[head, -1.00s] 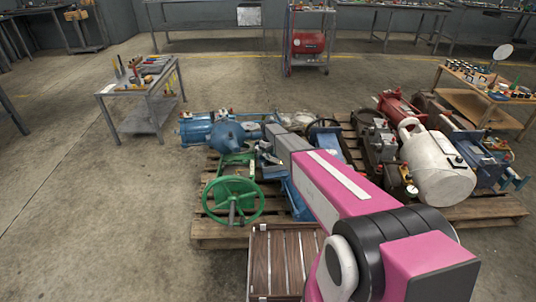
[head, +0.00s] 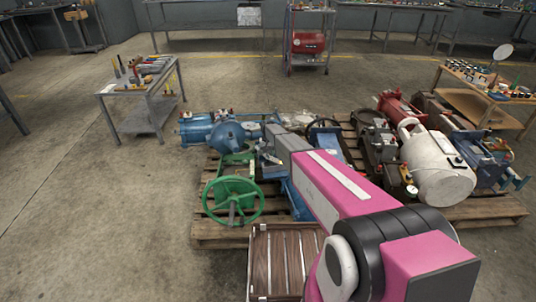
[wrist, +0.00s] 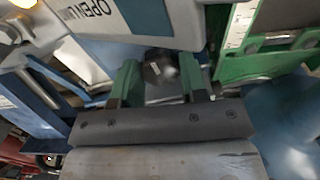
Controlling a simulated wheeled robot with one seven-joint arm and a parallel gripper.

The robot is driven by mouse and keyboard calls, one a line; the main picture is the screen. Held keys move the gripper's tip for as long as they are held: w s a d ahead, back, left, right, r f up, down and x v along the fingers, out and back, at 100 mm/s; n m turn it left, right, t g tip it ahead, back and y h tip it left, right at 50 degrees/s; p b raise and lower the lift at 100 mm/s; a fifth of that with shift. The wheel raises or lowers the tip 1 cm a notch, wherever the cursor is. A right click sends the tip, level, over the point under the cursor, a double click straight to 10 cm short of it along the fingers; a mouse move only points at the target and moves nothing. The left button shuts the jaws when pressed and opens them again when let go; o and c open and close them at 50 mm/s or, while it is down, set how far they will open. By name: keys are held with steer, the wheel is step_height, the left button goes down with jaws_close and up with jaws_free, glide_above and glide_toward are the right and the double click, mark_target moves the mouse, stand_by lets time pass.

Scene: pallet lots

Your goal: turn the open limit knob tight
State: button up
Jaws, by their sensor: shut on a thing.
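In the wrist view, my gripper (wrist: 158,80) has its two green-tipped fingers on either side of a small dark grey metal knob (wrist: 160,68). It is shut on the knob. The knob sits just below a light grey housing (wrist: 185,8) whose label (wrist: 100,8) reads "OPEN LIM", with the rest cut off by the frame. The knob's base and any mark of its rotation are hard to make out. In the head view, my pink arm reaches to the pallet, and the knob is too small or hidden there.
Green metalwork (wrist: 265,60) is close on the right in the wrist view. In the head view, a green handwheel (head: 232,200) stands left of my arm, with a white tank (head: 440,170) to the right. A slatted wooden surface (head: 270,262) lies in front.

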mark_target(268, 153)
steer(key=shift+m, duration=0.3)
steer(key=o, duration=0.9)
steer(key=r, duration=1.1)
steer(key=shift+w, duration=0.35)
steer(key=shift+f, duration=0.1)
steer(key=shift+t, duration=0.4)
steer(key=s+d+r, duration=0.3)
steer(key=s+d, duration=0.3)
steer(key=s, duration=0.7)
steer(key=s+d+r, duration=0.4)
steer(key=s+d, duration=0.2)
steer(key=s, duration=0.8)
steer(key=s+d+r, duration=0.4)
steer(key=s+d, duration=0.1)
steer(key=s, duration=0.9)
steer(key=shift+s+d, duration=0.1)
steer(key=shift+d, duration=0.3)
